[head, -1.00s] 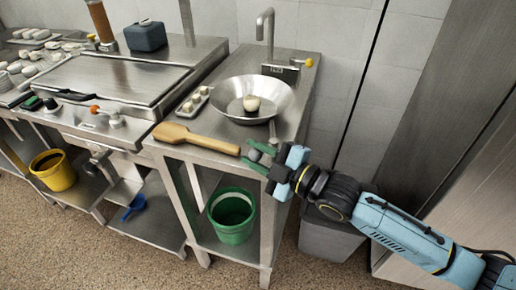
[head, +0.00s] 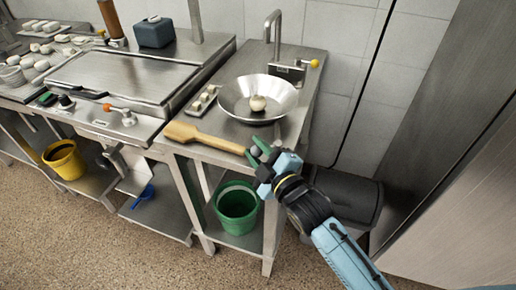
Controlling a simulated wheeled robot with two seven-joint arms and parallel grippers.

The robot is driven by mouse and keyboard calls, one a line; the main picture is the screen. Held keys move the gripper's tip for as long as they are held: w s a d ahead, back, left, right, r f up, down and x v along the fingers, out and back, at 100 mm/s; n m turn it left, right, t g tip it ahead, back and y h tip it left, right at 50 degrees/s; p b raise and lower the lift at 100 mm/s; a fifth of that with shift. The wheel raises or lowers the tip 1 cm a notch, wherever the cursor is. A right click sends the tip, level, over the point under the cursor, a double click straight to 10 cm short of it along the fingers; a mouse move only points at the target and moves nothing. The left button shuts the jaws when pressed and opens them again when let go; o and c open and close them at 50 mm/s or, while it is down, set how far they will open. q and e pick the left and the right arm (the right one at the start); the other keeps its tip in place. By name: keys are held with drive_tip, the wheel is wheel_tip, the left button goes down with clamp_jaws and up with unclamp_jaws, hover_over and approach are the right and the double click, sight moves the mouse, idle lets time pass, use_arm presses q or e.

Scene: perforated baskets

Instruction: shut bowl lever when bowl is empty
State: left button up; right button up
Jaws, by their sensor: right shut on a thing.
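The wide metal bowl (head: 233,98) sits on the steel counter beneath the tap. It is not empty: a pale round ball (head: 257,103) lies in it. A short grey bar (head: 277,131) shows at the bowl's front edge; I cannot tell whether it is the lever. The fingers hide how the knob is attached. A wooden paddle (head: 205,138) lies just left of the fingers. My left gripper is not in view.
A tap lever with a yellow knob (head: 314,63) is behind the bowl. A small tray of pale pieces (head: 203,100) is left of it. A green bucket (head: 237,208) stands on the shelf below. A grey bin (head: 345,205) is right of the counter.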

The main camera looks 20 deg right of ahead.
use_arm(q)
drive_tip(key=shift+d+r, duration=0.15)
use_arm(e)
drive_tip(key=shift+w+d+m+h, duration=0.15)
drive_tip(key=shift+m+h, duration=0.15)
drive_tip(key=shift+h, duration=0.3)
drive_tip(key=o, duration=0.9)
drive_tip(key=shift+o, duration=0.3)
drive_tip(key=shift+f, duration=0.2)
